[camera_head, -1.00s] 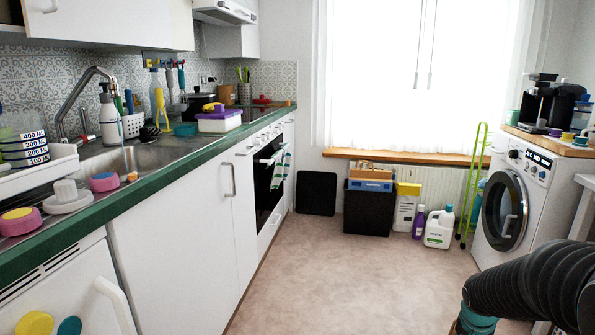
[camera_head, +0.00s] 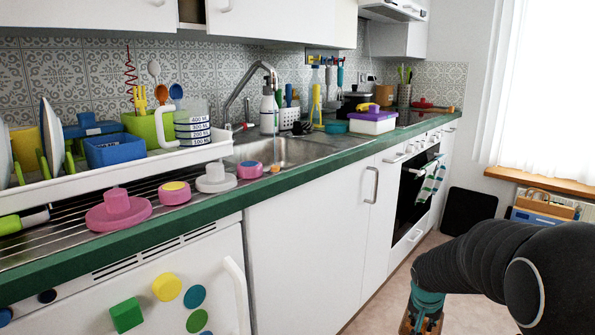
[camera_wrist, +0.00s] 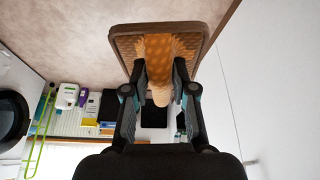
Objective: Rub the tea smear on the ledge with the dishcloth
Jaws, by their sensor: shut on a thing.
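My gripper (camera_wrist: 160,95) is shut on a brown rectangular pad with an orange dotted top and a tan raised grip, which I take to be the dishcloth (camera_wrist: 202,40). The fingers hold the raised grip from both sides, and the pad is above the floor. In the head view my gripper (camera_head: 424,305) is at the bottom right, pointing down, with a little of the brown pad at the frame's edge. A wooden window ledge (camera_head: 545,181) is at the right, partly cut off. I see no tea smear on it.
A green-edged counter (camera_head: 215,195) with sink, dish rack and pink-lidded items runs along the left. A striped towel (camera_head: 430,182) hangs on the oven. A black panel (camera_head: 468,210) leans by the wall. In the wrist view a green rack (camera_wrist: 38,135) stands left, and the floor is open.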

